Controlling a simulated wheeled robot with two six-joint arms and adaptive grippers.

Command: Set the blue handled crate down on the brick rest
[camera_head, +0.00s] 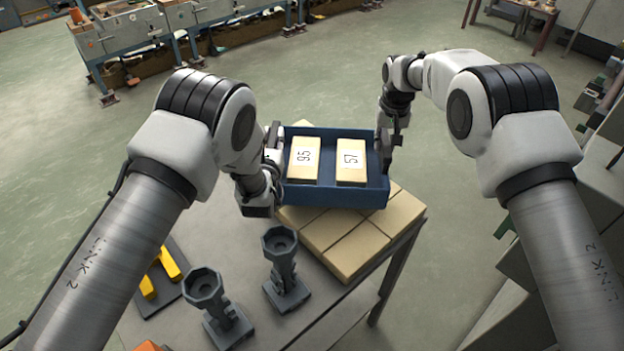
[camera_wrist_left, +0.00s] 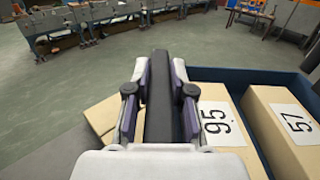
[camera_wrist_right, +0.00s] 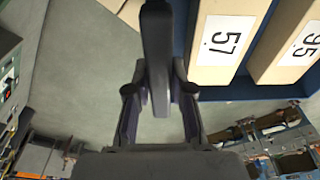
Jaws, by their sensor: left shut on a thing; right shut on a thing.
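The blue handled crate (camera_head: 335,196) is over the brick rest (camera_head: 350,246), a layer of beige bricks on the table. I cannot tell whether its underside touches the bricks. My left gripper (camera_head: 270,165) is shut on the crate's left handle, a dark bar (camera_wrist_left: 160,110) between its fingers in the left wrist view. My right gripper (camera_head: 386,150) is shut on the right handle, also a dark bar (camera_wrist_right: 157,60) in the right wrist view. The crate looks about level and hides much of the rest.
Inside the crate lie a block marked 95 (camera_head: 304,160) and a block marked 57 (camera_head: 351,162). Two grey stands (camera_head: 212,305) (camera_head: 283,268) and a dark tray with yellow pieces (camera_head: 165,275) are on the table's near side. Workbenches (camera_head: 125,35) stand far behind.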

